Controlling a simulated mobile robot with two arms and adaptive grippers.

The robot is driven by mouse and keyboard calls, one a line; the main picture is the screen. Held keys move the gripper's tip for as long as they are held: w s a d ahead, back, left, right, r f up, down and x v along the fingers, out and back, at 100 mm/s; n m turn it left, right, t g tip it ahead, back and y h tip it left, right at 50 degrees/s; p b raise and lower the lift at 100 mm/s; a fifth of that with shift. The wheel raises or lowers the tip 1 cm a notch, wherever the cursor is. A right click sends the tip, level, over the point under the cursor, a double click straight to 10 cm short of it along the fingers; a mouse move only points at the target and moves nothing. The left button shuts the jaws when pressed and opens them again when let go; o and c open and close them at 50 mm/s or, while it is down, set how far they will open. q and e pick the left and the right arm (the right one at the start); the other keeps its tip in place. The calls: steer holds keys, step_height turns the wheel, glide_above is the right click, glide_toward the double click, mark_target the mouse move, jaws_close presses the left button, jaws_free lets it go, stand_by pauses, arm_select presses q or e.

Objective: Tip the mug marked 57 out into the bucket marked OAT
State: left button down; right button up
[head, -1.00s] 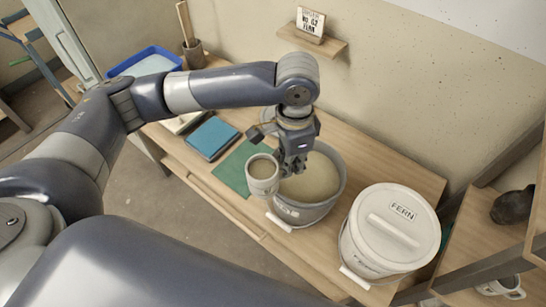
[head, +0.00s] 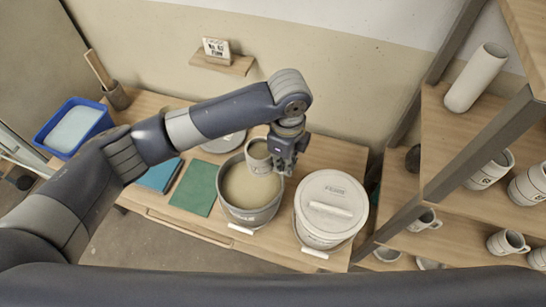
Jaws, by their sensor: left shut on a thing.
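A pale mug (head: 257,158) is held by my left gripper (head: 280,166), which is shut on it. The mug is over the back part of an open grey bucket (head: 248,217) with beige liquid inside. The mug looks about upright, with its mouth facing up. Its number cannot be read here. The bucket's front label is too small and blurred to read surely. My right gripper is not in view.
A lidded white bucket (head: 318,235), its lid marked FERN, stands right of the open one. A grey lid (head: 222,143) lies behind. A green mat (head: 194,188), blue book (head: 159,175) and blue tray (head: 50,131) are left. Shelves with several mugs stand at right.

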arm_select(q)
steer(key=shift+d+r, duration=0.2)
steer(key=shift+f+m, duration=0.2)
steer(key=shift+m, duration=0.1)
step_height(320, 180, down, 4)
steer(key=b, duration=0.4)
steer(key=shift+b, duration=0.35)
step_height(320, 180, up, 2)
steer(key=g+h+b, duration=0.1)
steer(key=h+b, duration=0.1)
steer(key=shift+h, duration=0.3)
steer(key=shift+g+h, duration=0.3)
steer(key=shift+g, duration=0.1)
steer(key=shift+d+r, duration=0.1)
steer(key=shift+r, duration=0.1)
